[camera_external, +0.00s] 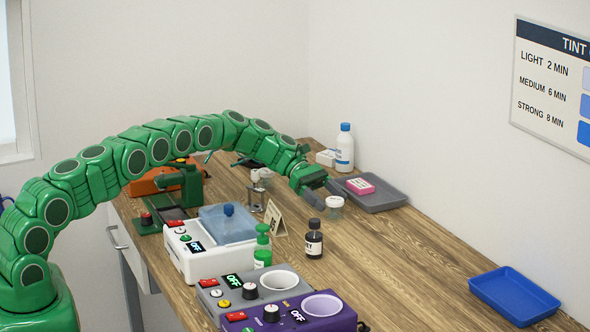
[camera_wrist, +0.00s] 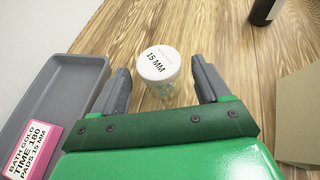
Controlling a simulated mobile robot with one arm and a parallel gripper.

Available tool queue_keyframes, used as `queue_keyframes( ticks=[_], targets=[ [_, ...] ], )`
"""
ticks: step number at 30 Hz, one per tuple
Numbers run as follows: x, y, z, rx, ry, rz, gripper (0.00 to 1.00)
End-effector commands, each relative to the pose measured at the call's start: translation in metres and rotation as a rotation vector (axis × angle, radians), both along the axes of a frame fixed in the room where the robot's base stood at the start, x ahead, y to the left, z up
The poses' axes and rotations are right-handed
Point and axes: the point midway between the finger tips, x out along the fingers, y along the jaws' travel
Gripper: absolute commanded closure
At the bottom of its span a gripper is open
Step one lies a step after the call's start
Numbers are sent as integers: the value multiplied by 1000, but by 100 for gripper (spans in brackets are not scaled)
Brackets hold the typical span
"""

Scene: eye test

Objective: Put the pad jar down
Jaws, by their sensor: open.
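The pad jar (camera_external: 334,209) is a small clear jar with a white lid, upright on the wooden table. In the wrist view the jar (camera_wrist: 157,66) has "15 MM" on its lid, with pale contents showing below. My gripper (camera_external: 326,194) is open at the jar. In the wrist view the two grey fingers of my gripper (camera_wrist: 160,72) stand on either side of the jar, with a visible gap on each side. The jar's lower front is partly seen between them.
A grey tray (camera_external: 393,196) holding a pink labelled block (camera_external: 360,186) lies close by. A dark bottle (camera_external: 314,241), a folded card (camera_external: 275,219) and a green pump bottle (camera_external: 262,248) stand nearby. A blue tray (camera_external: 514,297) lies right; the table between is clear.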

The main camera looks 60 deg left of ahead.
Motion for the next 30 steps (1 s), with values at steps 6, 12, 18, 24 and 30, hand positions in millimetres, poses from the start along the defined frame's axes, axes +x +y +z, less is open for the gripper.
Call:
queue_keyframes(
  ticks=[6,12,18,24,30],
  targets=[
    [-9,33,12,1,-1,5,24],
    [-20,66,26,1,0,5,24],
    [-29,90,38,0,1,1,24],
    [-32,101,43,0,0,2,24],
    [-33,103,45,0,0,2,24]
  ],
)
